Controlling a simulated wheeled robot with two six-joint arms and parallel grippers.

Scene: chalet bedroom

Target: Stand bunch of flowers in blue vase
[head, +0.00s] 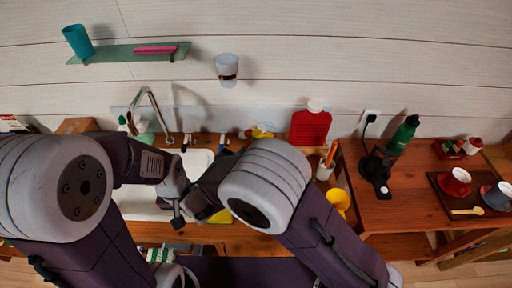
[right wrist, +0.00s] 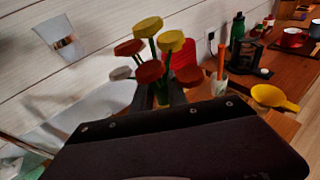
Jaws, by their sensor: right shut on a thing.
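The bunch of flowers (right wrist: 149,71) has green stems and flat yellow, orange-red and grey heads. In the right wrist view it stands up beyond my right gripper (right wrist: 160,104), which is shut on its stems. In the head view the right gripper (head: 197,203) is over the sink front, and my arms hide most of the flowers. My left gripper (head: 178,212) is close beside it; its jaws are too small and dark to read. I cannot make out a blue vase for certain; a teal tumbler (head: 78,41) stands on the wall shelf.
The white sink (head: 143,203) lies under my arms. A black stand, green bottle and cup tray (head: 440,190) are farther right.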

